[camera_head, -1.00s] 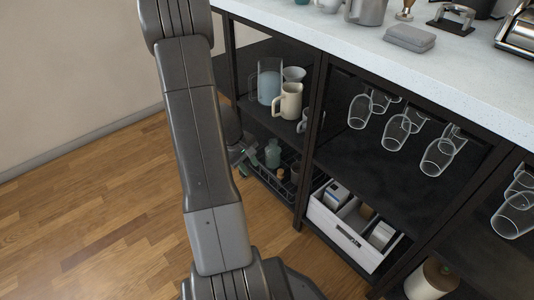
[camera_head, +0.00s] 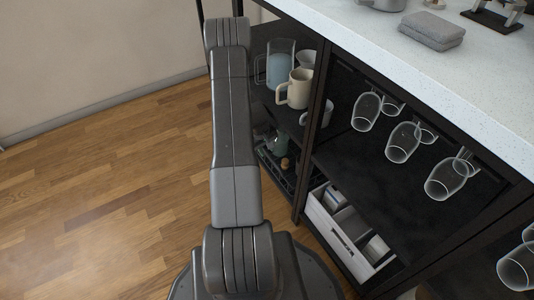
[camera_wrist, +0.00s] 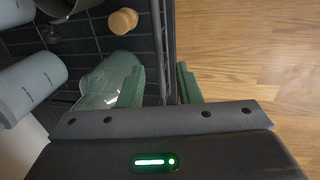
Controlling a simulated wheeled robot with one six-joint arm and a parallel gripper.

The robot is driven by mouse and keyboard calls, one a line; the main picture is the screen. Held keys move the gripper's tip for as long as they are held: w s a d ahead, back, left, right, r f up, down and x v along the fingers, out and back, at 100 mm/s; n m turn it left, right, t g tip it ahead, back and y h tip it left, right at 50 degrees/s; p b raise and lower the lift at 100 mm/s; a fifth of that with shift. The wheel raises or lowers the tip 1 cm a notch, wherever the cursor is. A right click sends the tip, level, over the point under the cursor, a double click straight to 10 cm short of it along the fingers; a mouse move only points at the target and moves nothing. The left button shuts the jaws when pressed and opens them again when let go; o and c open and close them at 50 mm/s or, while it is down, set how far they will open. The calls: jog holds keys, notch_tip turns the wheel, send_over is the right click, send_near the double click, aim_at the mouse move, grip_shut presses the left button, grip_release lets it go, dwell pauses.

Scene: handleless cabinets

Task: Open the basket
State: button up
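The basket, a dark wire one (camera_head: 275,172), sits low in the left bay of the cabinet. In the wrist view, its dark rim (camera_wrist: 169,50) runs down the picture toward my gripper. My gripper (camera_wrist: 160,80) has green fingertips, one on the basket side of the rim and one on the floor side. The fingers are apart, with the rim between them; contact is not clear.
A shelf above the basket holds a cream mug (camera_head: 296,88) and a pitcher (camera_head: 280,66). A white drawer box (camera_head: 345,240) sits in the bay to the right, under hanging glasses (camera_head: 403,142). The wooden floor (camera_head: 100,210) at left is clear.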

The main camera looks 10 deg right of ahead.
jog(key=shift+w+d+f, duration=0.1)
jog(key=shift+d+f, duration=0.05)
jog(key=shift+f, duration=0.85)
jog(key=shift+c, duration=0.4)
grip_shut()
